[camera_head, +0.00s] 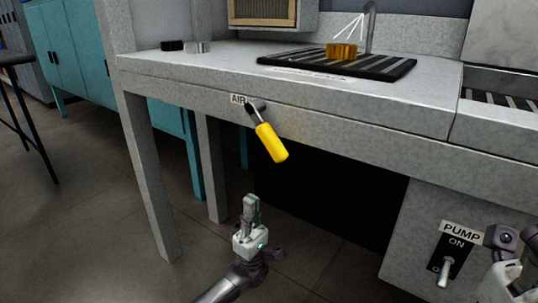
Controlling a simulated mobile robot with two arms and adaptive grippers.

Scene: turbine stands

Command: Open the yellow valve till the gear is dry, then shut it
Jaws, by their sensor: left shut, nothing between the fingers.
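The yellow valve handle (271,143) hangs from its pivot under the AIR label on the bench's front edge, tilted down to the right. The gear (342,51), brass-coloured, sits on the black slatted rack (300,59) on the bench top. White streaks fan down from the nozzle (370,25) onto the gear; whether it is wet I cannot tell. My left gripper (251,204) is shut and empty, pointing up, below the valve handle and apart from it. My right gripper (513,272) is cut off at the lower right edge, and its fingers are not clear.
A PUMP switch (446,268) marked ON is on the grey panel at lower right, close to my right arm. Small dark and metal pieces (186,46) lie on the bench's left end. A bench leg (150,175) stands left of my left gripper. The space under the bench is open.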

